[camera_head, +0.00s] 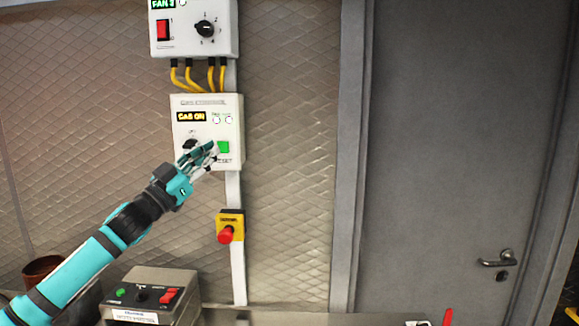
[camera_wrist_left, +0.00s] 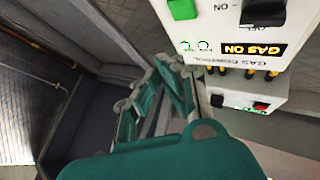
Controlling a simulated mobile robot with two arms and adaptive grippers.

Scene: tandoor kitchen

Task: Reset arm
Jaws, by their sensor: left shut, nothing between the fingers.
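My left arm comes in from the left in the head view, and its teal gripper (camera_head: 211,149) is shut with nothing in it. It is in front of the lower part of the white gas control box (camera_head: 209,104), close to the green button (camera_head: 224,147) and the dark knob (camera_head: 190,145). The lit sign on the box reads GAS ON. In the left wrist view the shut gripper (camera_wrist_left: 165,62) shows beside the box (camera_wrist_left: 230,18), with the green button (camera_wrist_left: 183,9) above it. I cannot tell whether the fingertips touch the box. My right gripper is not in view.
A fan control box (camera_head: 194,35) hangs above, joined by yellow cables (camera_head: 197,78). Below is a yellow box with a red emergency button (camera_head: 226,234). A metal control unit (camera_head: 150,294) stands lower left. A grey door (camera_head: 455,150) is on the right.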

